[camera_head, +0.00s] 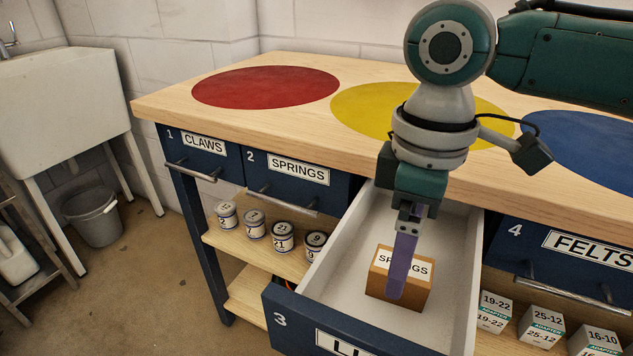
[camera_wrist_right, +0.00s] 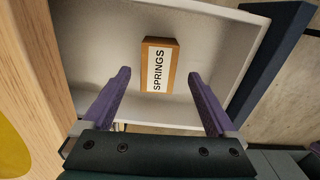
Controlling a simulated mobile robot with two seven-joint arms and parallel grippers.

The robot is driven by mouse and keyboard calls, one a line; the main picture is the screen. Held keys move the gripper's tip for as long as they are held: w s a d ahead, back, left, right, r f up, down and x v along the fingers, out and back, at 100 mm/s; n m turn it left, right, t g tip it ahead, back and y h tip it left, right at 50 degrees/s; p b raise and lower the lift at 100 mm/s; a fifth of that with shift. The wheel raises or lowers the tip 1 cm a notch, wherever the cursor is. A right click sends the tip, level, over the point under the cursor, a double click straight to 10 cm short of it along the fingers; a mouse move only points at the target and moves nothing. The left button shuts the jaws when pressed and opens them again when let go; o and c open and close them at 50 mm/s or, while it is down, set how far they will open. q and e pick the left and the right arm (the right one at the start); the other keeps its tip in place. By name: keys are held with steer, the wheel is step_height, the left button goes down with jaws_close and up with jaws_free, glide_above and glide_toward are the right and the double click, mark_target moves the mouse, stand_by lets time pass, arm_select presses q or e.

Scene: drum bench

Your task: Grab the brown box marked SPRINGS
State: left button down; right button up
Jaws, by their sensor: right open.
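A brown box (camera_head: 421,292) with a white SPRINGS label sits inside open drawer 3 (camera_head: 474,268). My right gripper (camera_head: 402,285) reaches down into the drawer from above, and its purple finger covers part of the box and its label in the head view. In the right wrist view, the box (camera_wrist_right: 159,65) lies on the pale drawer floor beyond my two purple fingertips. The right gripper (camera_wrist_right: 158,78) is open with nothing between its fingers. I cannot tell the exact height of the fingertips over the box. My left gripper is not in view.
The wooden bench top (camera_head: 300,110) carries red, yellow and blue circles. Drawer 2 (camera_head: 298,180), labelled SPRINGS, and drawer 4 (camera_head: 560,250), labelled FELTS, are shut. Several tins (camera_head: 283,236) and white boxes (camera_head: 541,328) stand on the shelf below.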

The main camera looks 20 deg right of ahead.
step_height(320, 180, down, 4)
steer(key=shift+w+r+b, duration=0.15)
steer(key=shift+b, duration=0.35)
jaws_close()
stand_by(0.4)
